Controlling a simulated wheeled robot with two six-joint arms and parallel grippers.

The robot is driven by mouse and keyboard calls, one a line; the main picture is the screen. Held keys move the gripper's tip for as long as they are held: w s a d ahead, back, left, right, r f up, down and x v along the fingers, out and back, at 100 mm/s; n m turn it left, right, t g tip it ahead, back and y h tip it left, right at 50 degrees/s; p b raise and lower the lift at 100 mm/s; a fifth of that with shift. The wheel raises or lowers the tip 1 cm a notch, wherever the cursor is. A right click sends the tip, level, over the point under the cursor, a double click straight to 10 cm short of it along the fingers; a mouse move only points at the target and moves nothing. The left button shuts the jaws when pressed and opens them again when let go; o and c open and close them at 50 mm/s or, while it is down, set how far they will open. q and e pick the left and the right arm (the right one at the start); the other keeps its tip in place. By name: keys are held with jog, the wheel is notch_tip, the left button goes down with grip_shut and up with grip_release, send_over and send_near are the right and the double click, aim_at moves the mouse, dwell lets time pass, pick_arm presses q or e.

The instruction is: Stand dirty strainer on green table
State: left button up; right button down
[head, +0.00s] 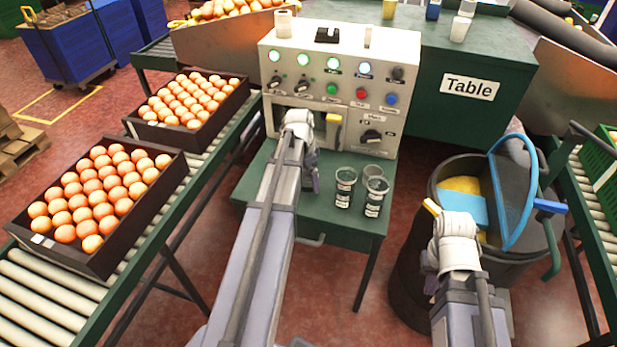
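A large green table (425,110) with a "Table" sign stands at the back. A smaller green table surface (325,215) is in front of the control box. My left gripper (308,135) is in front of the control box. My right gripper (440,232) is at the barrel's left side. Fingers of both are unclear.
A dark barrel (405,265) holds yellow and blue material. The control box (340,65) has lights and knobs. Another conveyor (590,220) runs at the right.

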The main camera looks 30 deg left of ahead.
pick_arm(q)
jog(key=shift+r, duration=0.1)
notch_tip(320, 180, up, 12)
jog(key=s+p, duration=0.1)
jog(key=p, duration=1.1)
jog(key=shift+s+a, duration=0.15)
jog(key=shift+a, duration=0.25)
jog(key=s+d+n, duration=0.1)
jog(key=s+d, duration=0.4)
jog(key=d, duration=0.5)
jog(key=s+d+g+y, duration=0.1)
jog(key=s+d, duration=0.4)
jog(key=d, duration=0.6)
jog(key=s+d+n+y, duration=0.1)
jog(key=s+d, duration=0.4)
jog(key=d, duration=0.6)
jog(key=shift+n, duration=0.3)
